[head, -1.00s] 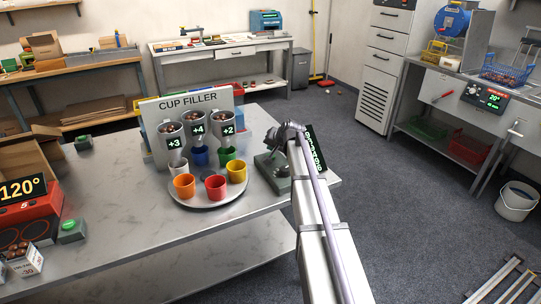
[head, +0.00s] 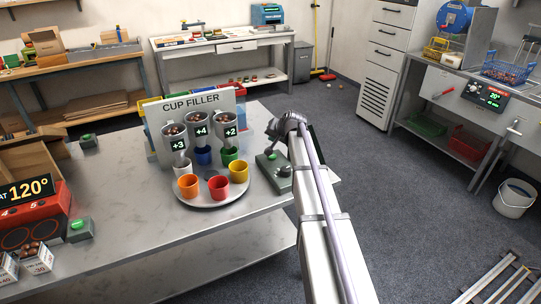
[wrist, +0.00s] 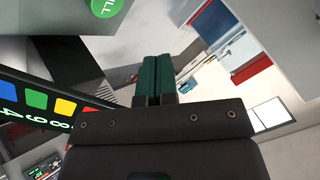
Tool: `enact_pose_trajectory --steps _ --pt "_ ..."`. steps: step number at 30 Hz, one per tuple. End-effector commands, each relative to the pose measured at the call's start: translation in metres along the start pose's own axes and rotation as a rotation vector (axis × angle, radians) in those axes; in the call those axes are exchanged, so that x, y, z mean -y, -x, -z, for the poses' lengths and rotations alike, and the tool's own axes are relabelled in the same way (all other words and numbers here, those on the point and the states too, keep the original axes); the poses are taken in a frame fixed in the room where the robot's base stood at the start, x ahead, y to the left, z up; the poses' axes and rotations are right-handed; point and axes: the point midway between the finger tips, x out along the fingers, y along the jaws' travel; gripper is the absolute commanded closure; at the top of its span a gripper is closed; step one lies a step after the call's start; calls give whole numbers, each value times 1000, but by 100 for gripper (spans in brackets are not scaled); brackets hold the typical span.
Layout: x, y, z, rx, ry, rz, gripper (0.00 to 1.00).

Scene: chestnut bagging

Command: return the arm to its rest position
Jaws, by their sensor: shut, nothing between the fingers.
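My gripper shows in the wrist view (wrist: 153,80), its two dark green fingers pressed together with nothing between them. In the head view my arm reaches up from the bottom and bends beside the table's right end; the fingers are hidden there. The gripper appears apart from both.
The cup filler (head: 203,103) stands behind a round tray (head: 208,204) of coloured cups on the table (head: 125,220). A grey box with a green button (head: 280,178) is at the table's right, close to my arm. Open floor (head: 420,220) lies to the right.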

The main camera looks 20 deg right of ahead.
Motion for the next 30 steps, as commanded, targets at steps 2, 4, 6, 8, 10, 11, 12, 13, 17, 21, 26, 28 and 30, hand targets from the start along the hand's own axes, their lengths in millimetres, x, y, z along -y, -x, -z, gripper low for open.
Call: enact_pose_trajectory --steps 2,4,6,8,10,11,12,13,17,21,26,28,30 --pt "0 0 0 0 0 0 100" --pt "0 0 0 0 0 0 100" --pt "-2 0 -6 30 15 -9 100" --pt "-9 8 -25 97 49 -43 100" --pt "-18 31 -65 192 102 -99 100" --pt "-17 45 -86 242 133 -125 100" --pt "-14 66 -118 315 180 -160 100" --pt "-10 84 -144 371 218 -188 100" --pt "8 165 -243 585 386 -303 100" --pt "26 237 -314 714 534 -380 100" --pt "55 254 -339 733 625 -364 100" --pt "56 252 -341 734 631 -361 100" --pt "56 250 -341 734 629 -360 100"
